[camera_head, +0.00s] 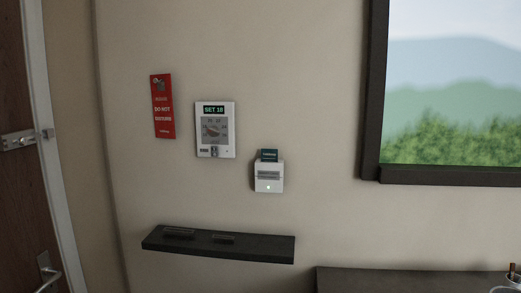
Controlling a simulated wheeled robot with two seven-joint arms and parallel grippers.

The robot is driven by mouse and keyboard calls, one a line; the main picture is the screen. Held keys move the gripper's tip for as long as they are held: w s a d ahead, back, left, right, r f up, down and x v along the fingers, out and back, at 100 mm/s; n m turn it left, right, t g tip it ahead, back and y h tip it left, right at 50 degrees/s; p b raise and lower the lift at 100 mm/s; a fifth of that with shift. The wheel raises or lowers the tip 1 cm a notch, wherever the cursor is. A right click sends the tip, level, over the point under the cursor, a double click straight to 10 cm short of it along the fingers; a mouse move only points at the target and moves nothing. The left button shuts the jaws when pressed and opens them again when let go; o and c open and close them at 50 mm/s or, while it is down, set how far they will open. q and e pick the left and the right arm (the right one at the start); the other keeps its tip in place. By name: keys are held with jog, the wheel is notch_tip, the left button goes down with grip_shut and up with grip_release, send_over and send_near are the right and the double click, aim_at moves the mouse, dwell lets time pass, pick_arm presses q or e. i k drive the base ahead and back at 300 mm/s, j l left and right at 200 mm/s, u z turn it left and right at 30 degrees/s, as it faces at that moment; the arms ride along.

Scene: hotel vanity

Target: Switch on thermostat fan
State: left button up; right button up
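The thermostat (215,130) is a white upright panel on the beige wall, left of the middle of the head view. Its dark display (214,109) reads "SET 18" in green. Below the display is a grey square with a dial and small numbers. A small switch (214,152) sits at the panel's lower middle, with a small dark label to its left; its position is too small to tell. Neither of my grippers shows in this view.
A red door sign (163,106) hangs left of the thermostat. A white card holder (268,176) with a green light and a dark card is at its lower right. A dark shelf (218,244) juts out below. A door (22,150) is at left, a framed picture (455,85) at right.

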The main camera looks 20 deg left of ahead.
aim_at(214, 149)
jog(key=j+u, duration=0.2)
jog(key=u, duration=0.8)
